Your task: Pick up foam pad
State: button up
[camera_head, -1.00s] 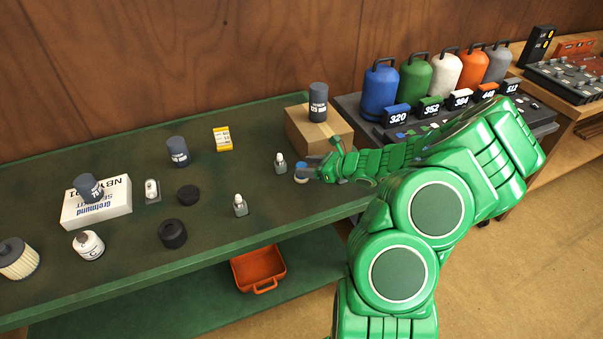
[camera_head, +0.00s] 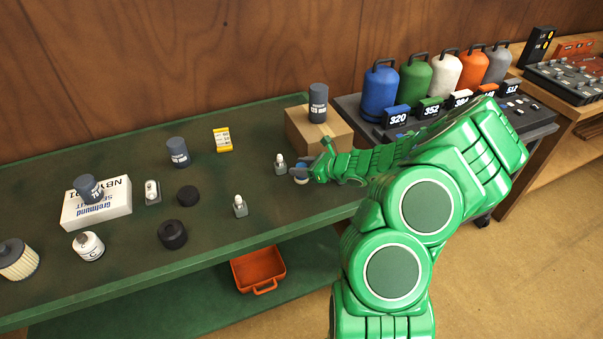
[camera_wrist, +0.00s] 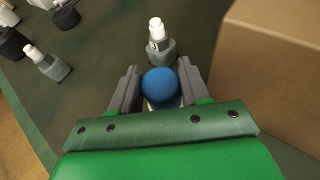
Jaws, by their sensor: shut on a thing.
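My gripper (camera_wrist: 160,88) is shut on a round blue piece (camera_wrist: 161,83), which I take to be the foam pad. The wrist view shows its smooth blue top between the two grey fingers, with a little of a pale lower part visible.
A small white-capped bottle (camera_wrist: 160,42) stands just beyond the fingers, and a cardboard box (camera_wrist: 268,62) is close on the right. Another small bottle (camera_head: 240,205) and black rings (camera_head: 173,234) stand to the left.

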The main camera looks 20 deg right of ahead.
aim_at(302, 166)
jog(key=shift+r, duration=0.55)
notch_tip(302, 166, up, 2)
jog(key=shift+r, duration=0.1)
jog(key=s+a+r, duration=0.3)
jog(key=s+r, duration=0.6)
jog(key=s, duration=0.4)
jog(key=shift+s+r, duration=0.3)
jog(key=shift+r, duration=0.05)
